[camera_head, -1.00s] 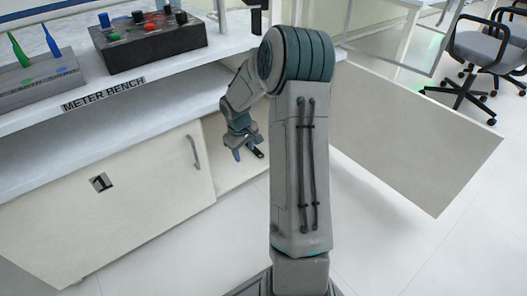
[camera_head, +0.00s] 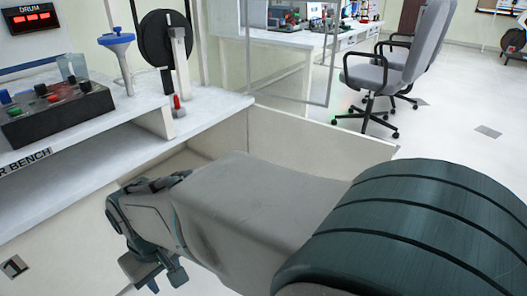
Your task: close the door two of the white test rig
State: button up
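The white test rig (camera_head: 85,155) is a white bench with an open compartment below its top. Door two (camera_head: 320,146) is a pale panel standing swung out on the right side of the rig, clearly open. My arm hides its lower part and any number on it. My gripper (camera_head: 160,279) is at the lower left, in front of the rig and well left of door two. Its fingers look apart with nothing between them, and it does not touch the door.
Door one, marked 1 (camera_head: 14,266), is at the lower left corner. A control box (camera_head: 60,115), a blue funnel (camera_head: 117,42) and a black reel (camera_head: 165,38) are on the rig. An office chair (camera_head: 385,75) stands on open floor beyond door two.

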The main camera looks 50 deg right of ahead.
aim_at(290, 141)
jog(key=k, duration=0.3)
jog(key=z, duration=3.2)
jog(key=i, duration=4.2)
jog(key=u, duration=3.5)
